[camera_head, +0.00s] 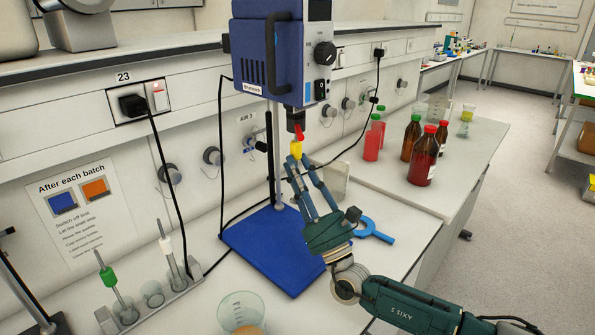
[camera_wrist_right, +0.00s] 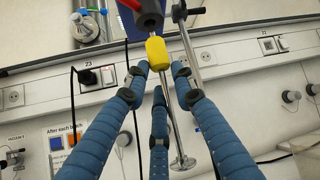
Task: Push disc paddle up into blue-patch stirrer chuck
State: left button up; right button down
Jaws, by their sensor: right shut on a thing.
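The blue stirrer (camera_head: 268,50) stands over a blue base plate (camera_head: 275,245). Its dark chuck (camera_head: 296,120) points down and also shows in the right wrist view (camera_wrist_right: 148,18). A red part shows at the chuck; I see no blue patch on it. The disc paddle has a yellow sleeve (camera_head: 296,147), which also shows in the right wrist view (camera_wrist_right: 156,50), and a thin shaft ending in a flat disc (camera_wrist_right: 182,163). My right gripper (camera_head: 296,166) is shut on the paddle below the sleeve. The sleeve is just under the chuck; I cannot tell if they touch. My left gripper is out of view.
A rack (camera_head: 150,308) with green-sleeved and white-sleeved paddles stands at the front left. A beaker (camera_head: 241,312) is at the front. Red and brown bottles (camera_head: 424,160) stand on the right bench. The stirrer's metal column (camera_head: 275,165) stands close behind.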

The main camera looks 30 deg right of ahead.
jog(key=shift+r, duration=0.1)
jog(key=c, duration=1.4)
grip_release()
jog(key=shift+o, duration=0.2)
jog(key=v, duration=1.2)
